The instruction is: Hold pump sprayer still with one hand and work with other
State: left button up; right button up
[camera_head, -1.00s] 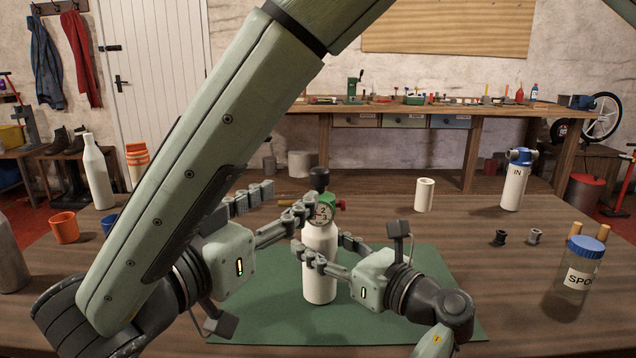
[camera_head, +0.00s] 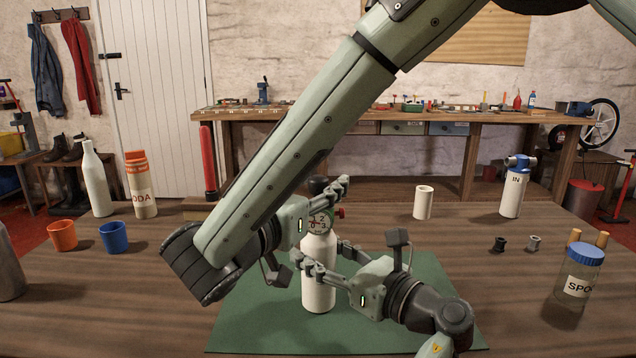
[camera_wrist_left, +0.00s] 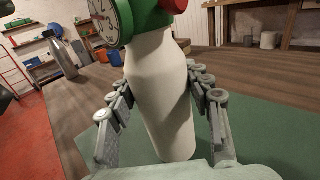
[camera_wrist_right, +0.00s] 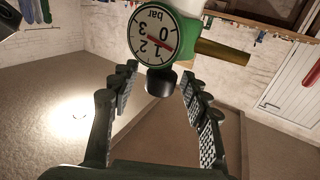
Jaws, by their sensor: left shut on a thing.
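The pump sprayer is a white bottle (camera_head: 318,298) with a green collar, a round bar gauge (camera_head: 320,222) and a black knob (camera_head: 318,184) on top. It stands upright on a green mat (camera_head: 420,315). My left gripper (camera_head: 327,257), the lower one, is shut around the bottle's body; the left wrist view shows the white body (camera_wrist_left: 160,90) between its fingers. My right gripper (camera_wrist_right: 159,70) is at the top, upside down in its own view. Its fingers are apart on either side of the black knob (camera_wrist_right: 160,83), with gaps visible there.
At right are a white cylinder (camera_head: 423,202), a blue-topped filter (camera_head: 514,190), small black and grey fittings, and a blue-lidded jar (camera_head: 578,275).

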aim_at(318, 177)
grip_shut()
notch_tip(318, 177, up, 7)
jog(key=shift+f, duration=0.2)
dwell(0.3)
jog(key=shift+o, duration=0.6)
grip_release()
jog(key=shift+f, duration=0.1)
jog(key=v, duration=1.2)
